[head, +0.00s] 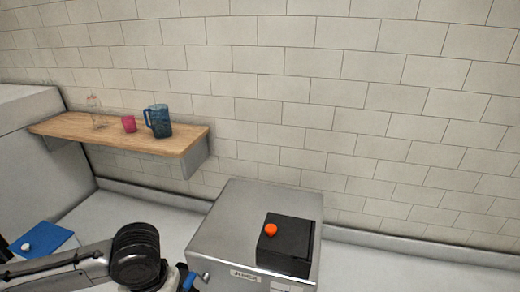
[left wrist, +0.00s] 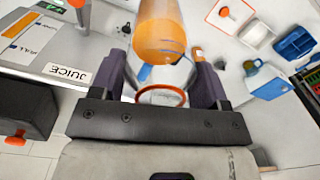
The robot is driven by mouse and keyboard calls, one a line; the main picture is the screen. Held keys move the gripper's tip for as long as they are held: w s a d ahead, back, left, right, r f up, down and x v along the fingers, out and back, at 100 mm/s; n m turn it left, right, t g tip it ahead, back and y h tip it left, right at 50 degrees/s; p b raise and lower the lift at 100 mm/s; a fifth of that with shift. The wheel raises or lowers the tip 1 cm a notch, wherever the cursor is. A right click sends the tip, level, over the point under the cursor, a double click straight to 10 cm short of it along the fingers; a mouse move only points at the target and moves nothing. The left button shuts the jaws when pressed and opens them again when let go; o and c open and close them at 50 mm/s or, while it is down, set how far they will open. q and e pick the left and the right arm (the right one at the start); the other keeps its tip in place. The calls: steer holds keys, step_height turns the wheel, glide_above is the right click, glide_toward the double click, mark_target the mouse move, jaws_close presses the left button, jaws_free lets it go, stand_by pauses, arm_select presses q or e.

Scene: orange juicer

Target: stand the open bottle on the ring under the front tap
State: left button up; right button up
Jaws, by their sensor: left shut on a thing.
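In the left wrist view my left gripper (left wrist: 160,80) is shut on a clear open bottle (left wrist: 160,35). The bottle has an orange ring at its mouth, and orange juice shows in its body. The steel juicer (left wrist: 115,45), with its JUICE label, is beside the bottle on the left. A grey part that looks like a tap (left wrist: 80,12) shows at the top left. The ring under the tap cannot be made out. In the head view the juicer (head: 225,220) stands at the bottom centre, and my left arm reaches toward its left side. The gripper and bottle are not clear there.
A black box (head: 290,245) with an orange knob sits on the juicer. A wooden shelf (head: 75,127) holds a blue jug (head: 158,120), a pink cup (head: 128,124) and a clear vessel (head: 95,110). A blue tray (left wrist: 295,45) lies at the right of the left wrist view.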

arm_select(q)
steer(key=s+r+p, duration=0.6)
steer(key=r+p, duration=0.5)
steer(key=shift+s+p, duration=0.25)
steer(key=shift+p, duration=0.05)
stand_by(0.4)
